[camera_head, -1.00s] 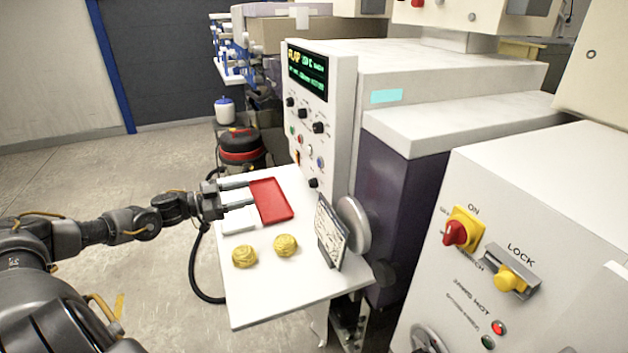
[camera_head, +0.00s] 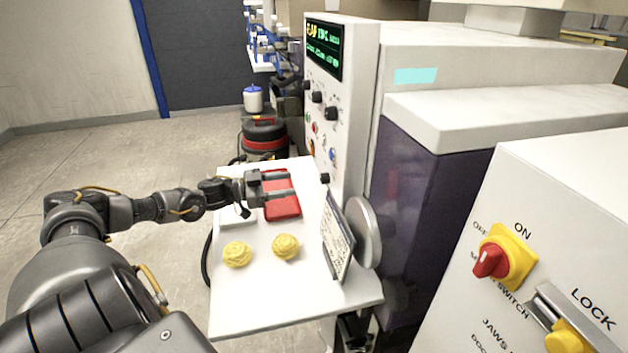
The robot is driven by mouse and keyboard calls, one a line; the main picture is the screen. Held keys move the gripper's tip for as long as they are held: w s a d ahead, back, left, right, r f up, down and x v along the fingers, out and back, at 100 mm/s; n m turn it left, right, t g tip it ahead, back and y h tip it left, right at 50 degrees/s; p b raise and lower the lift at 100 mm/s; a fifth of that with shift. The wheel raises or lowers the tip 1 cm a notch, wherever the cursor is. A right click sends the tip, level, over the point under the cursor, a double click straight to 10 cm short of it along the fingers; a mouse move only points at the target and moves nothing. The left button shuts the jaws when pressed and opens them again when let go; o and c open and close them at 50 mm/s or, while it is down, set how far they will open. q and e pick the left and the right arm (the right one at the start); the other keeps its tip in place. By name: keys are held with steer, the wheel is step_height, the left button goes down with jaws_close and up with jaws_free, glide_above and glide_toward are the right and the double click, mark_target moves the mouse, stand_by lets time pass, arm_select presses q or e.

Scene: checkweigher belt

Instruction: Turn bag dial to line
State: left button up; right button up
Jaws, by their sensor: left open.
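An upright white control panel (camera_head: 354,75) with a lit display (camera_head: 324,48) stands behind the white table. Several black dials show on its face, among them an upper one (camera_head: 317,96), a larger one to its right (camera_head: 331,113) and a low one (camera_head: 325,178) near table height. Their labels are too small to read, so I cannot tell which is the bag dial or where it points. My left gripper (camera_head: 294,184) is open and empty, its two fingers over the red tray and pointing right toward the low dial, apart from it. My right gripper is not in view.
The white table (camera_head: 250,310) holds the red tray (camera_head: 288,208), two yellow wrapped lumps (camera_head: 237,254) (camera_head: 285,246) and a tilted printed plate (camera_head: 337,236) beside a grey disc (camera_head: 366,232). A cabinet with a red-and-yellow switch (camera_head: 504,257) stands at the right. Floor is clear at left.

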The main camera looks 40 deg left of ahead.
mark_target(321, 179)
arm_select(q)
steer(key=p+x, duration=0.1)
steer(key=x, duration=0.6)
steer(key=shift+w+d+r+p, duration=0.1)
steer(key=shift+w+p, duration=0.15)
steer(key=shift+p, duration=0.15)
steer(key=shift+w+d, duration=0.45)
steer(key=shift+w, duration=0.1)
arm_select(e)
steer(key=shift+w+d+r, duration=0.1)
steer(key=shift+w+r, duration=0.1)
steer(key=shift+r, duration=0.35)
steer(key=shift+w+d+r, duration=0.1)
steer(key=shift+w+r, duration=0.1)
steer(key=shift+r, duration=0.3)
arm_select(q)
steer(key=c, duration=1)
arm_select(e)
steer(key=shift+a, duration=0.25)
